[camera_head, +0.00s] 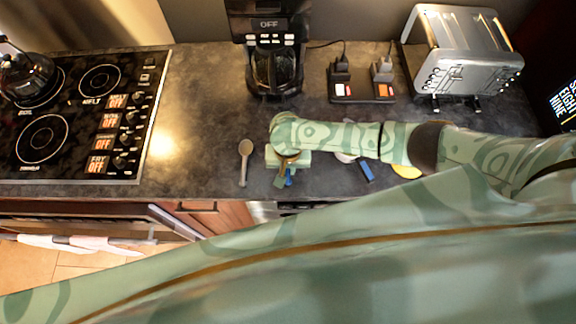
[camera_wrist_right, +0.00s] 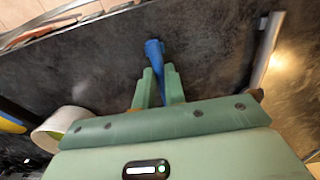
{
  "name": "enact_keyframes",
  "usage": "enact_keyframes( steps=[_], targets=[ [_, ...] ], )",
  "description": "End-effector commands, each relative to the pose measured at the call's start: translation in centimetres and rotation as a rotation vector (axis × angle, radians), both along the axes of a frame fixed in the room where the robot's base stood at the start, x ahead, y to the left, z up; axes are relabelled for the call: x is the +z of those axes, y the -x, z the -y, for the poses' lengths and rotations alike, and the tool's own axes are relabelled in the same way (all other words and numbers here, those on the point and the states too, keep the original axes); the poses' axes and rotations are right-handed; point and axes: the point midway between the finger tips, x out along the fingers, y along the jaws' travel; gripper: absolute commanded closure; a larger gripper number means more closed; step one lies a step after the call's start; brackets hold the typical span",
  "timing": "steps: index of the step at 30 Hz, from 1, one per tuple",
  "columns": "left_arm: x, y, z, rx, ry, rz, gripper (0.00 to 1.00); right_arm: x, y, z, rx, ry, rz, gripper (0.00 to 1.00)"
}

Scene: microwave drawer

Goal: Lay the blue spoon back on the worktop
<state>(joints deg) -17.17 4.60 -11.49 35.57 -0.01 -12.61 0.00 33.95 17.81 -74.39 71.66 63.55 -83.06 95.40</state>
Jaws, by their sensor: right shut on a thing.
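The blue spoon (camera_wrist_right: 154,50) is between the two green fingers of my right gripper (camera_wrist_right: 159,84), which is shut on it. Its blue end sticks out past the fingertips over the dark worktop (camera_wrist_right: 105,70). In the head view, a small part of the blue spoon (camera_head: 289,177) shows below my right gripper (camera_head: 283,176), near the front edge of the worktop (camera_head: 200,130). The rest of it is hidden by the gripper. I cannot tell whether the spoon touches the worktop. My left gripper is not in view.
A grey-brown spoon (camera_head: 244,160) lies just left of my right gripper. A blue item (camera_head: 366,171) and a yellow item (camera_head: 406,171) lie to the right, partly under my arm. A coffee maker (camera_head: 272,60), a toaster (camera_head: 462,55) and a stove (camera_head: 75,120) stand around.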

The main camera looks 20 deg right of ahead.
Motion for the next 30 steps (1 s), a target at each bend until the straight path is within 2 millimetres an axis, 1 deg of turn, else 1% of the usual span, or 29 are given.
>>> enact_keyframes(
  steps=[5, 6, 7, 8, 16, 19, 20, 23, 30],
  targets=[
    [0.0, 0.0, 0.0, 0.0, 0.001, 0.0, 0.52, -0.3, 0.0, 0.0, 0.0, -0.001, 0.0, 1.0],
    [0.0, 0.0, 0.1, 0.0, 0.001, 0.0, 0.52, -0.3, 0.0, 0.0, 0.0, -0.001, 0.0, 0.77],
    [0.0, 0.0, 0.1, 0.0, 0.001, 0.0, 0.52, -0.3, 0.0, 0.0, 0.0, -0.001, 0.0, 0.69],
    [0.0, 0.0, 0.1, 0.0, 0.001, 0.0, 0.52, -0.3, 0.0, 0.0, 0.0, -0.001, 0.0, 0.63],
    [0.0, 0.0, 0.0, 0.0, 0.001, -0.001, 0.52, -0.2, 0.0, 0.0, 0.0, 0.0, 0.0, 0.63],
    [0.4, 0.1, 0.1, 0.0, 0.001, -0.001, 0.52, 0.5, 0.0, 0.0, 0.0, -0.001, 0.0, 0.63],
    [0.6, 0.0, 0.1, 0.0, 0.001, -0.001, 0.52, 0.9, 0.0, 0.0, -0.001, -0.001, 0.0, 0.63],
    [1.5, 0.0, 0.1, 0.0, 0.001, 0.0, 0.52, 3.0, 0.0, 0.0, 0.001, -0.003, 0.001, 0.63],
    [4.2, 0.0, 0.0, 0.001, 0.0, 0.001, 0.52, 9.7, 0.0, 0.0, 0.002, -0.001, 0.002, 0.63]
  ],
)
